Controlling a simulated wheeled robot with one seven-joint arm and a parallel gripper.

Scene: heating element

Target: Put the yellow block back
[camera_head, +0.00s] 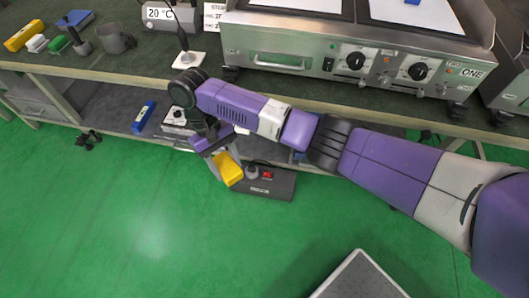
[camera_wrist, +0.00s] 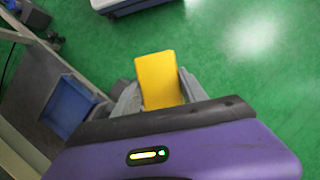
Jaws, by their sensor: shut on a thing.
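The yellow block (camera_head: 229,169) is held in my gripper (camera_head: 222,158), in front of the bench's lower shelf and above the green floor. In the wrist view the yellow block (camera_wrist: 160,80) sticks out from between the grey fingers of my gripper (camera_wrist: 158,97), which are shut on it. The block looks tilted in the head view. Its rear part is hidden by the fingers. Another yellow block-like item (camera_head: 24,36) lies on the bench top at the far left, beside a white and a green item.
A dark box with a red switch (camera_head: 266,180) is just right of the held block. The bench top (camera_head: 135,65) carries a grey mug (camera_head: 115,40), a 20 °C display (camera_head: 160,15) and a steel heating unit (camera_head: 350,50). A blue item (camera_head: 143,116) lies on the lower shelf. Open floor lies in front.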

